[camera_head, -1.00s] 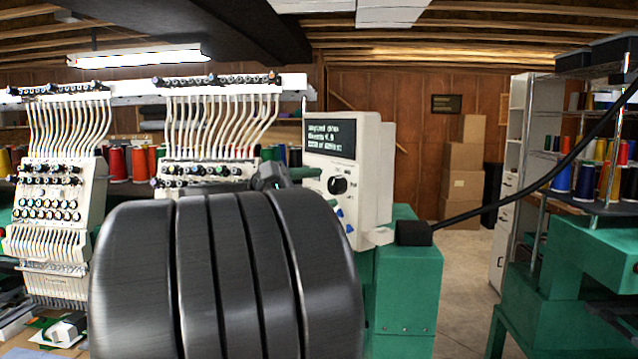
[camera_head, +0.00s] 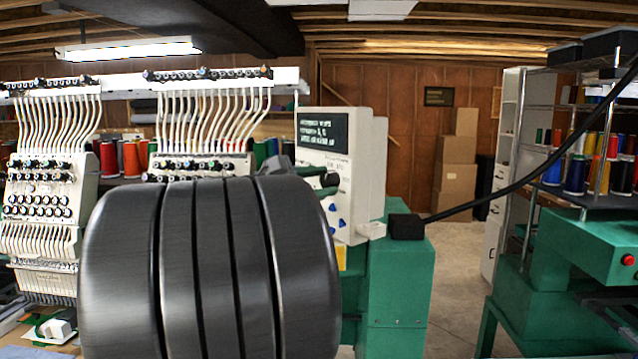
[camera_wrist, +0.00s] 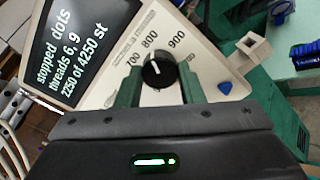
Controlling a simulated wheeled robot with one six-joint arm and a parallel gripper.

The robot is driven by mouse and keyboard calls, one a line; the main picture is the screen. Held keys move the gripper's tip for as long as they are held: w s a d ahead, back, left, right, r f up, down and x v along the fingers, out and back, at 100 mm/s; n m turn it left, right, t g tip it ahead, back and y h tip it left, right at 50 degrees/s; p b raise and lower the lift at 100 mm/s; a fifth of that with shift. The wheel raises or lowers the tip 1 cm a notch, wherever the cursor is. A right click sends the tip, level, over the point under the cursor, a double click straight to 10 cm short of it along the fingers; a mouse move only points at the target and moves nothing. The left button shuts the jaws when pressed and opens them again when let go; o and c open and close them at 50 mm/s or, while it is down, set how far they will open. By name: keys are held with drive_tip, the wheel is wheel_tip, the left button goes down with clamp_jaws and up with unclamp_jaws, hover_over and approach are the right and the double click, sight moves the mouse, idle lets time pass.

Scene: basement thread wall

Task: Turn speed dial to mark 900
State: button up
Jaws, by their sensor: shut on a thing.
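The black speed dial (camera_wrist: 158,70) sits on the cream control panel (camera_wrist: 115,95), with marks 700, 800 and 900 around it in the wrist view. A small white line on the dial appears to point roughly toward 800; its exact angle is hard to read. My gripper (camera_wrist: 159,80) has its green fingers on both sides of the dial and is shut on it. In the head view, my gripper (camera_head: 318,181) reaches the dial (camera_head: 332,180) from the left, with my dark arm in front covering part of the panel.
The panel's dark screen (camera_wrist: 75,45) shows text including "stopped". Blue triangular buttons (camera_wrist: 224,87) sit beside the dial. A cream bracket (camera_head: 372,231) and a black block with a cable (camera_head: 406,226) stand right of the panel. Floor (camera_head: 455,290) is clear farther right.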

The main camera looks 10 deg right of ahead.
drive_tip(key=shift+f+b, duration=0.15)
drive_tip(key=shift+b, duration=0.3)
drive_tip(key=shift+f+m+b, duration=0.15)
drive_tip(key=shift+m+b, duration=0.55)
drive_tip(key=shift+b, duration=0.2)
drive_tip(key=m+b, duration=0.3)
drive_tip(key=b, duration=0.1)
drive_tip(key=shift+f+b, duration=0.1)
drive_tip(key=shift+b, duration=0.3)
drive_tip(key=m+b, duration=0.3)
drive_tip(key=b, duration=0.1)
drive_tip(key=shift+m, duration=0.4)
drive_tip(key=shift+r+m+b, duration=0.3)
drive_tip(key=shift+m+b, duration=0.75)
drive_tip(key=shift+m, duration=0.05)
drive_tip(key=shift+r, duration=0.1)
drive_tip(key=o, duration=1)
